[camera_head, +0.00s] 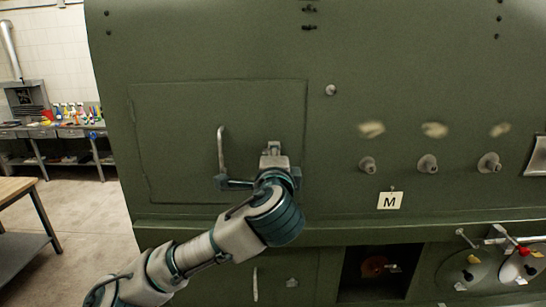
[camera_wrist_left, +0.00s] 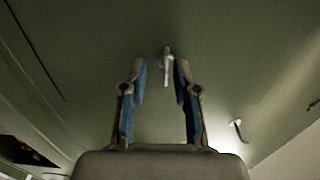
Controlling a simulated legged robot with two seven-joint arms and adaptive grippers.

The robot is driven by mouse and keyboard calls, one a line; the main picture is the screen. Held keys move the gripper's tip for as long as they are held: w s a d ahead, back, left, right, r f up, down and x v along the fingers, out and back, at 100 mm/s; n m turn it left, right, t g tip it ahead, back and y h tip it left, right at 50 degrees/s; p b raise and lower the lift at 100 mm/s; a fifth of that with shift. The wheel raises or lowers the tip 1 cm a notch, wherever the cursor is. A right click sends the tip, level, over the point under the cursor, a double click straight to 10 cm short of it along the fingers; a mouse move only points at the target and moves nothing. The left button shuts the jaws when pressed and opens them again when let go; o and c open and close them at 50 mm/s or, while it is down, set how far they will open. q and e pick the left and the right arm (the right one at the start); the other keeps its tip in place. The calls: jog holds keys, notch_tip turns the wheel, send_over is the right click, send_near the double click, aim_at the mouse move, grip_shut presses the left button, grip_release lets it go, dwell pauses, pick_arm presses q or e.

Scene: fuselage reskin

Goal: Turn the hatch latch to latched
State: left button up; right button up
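The green hatch (camera_head: 170,120) is a flush panel, shut in the fuselage side, with a grey bar handle (camera_head: 221,150). My left gripper (camera_head: 268,172) is at the hatch's right part; its own wrist hides much of it in the head view. In the left wrist view, its two blue-lined fingers (camera_wrist_left: 161,75) stand apart. A small light grey latch (camera_wrist_left: 167,66) shows between the fingertips, upright in that picture; I cannot tell whether the fingers touch it. The handle also shows in the left wrist view (camera_wrist_left: 238,130). My right gripper is not in view.
Several round knobs (camera_head: 428,164) and a card marked M (camera_head: 390,200) are on the panel to the right. A dark open recess (camera_head: 375,272) and red-handled controls (camera_head: 523,251) lie below. A workbench (camera_head: 60,131) stands far left, with open floor before it.

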pick_arm(q)
jog(key=s, duration=1.1)
jog(key=shift+s, duration=0.4)
jog(key=shift+d, duration=0.1)
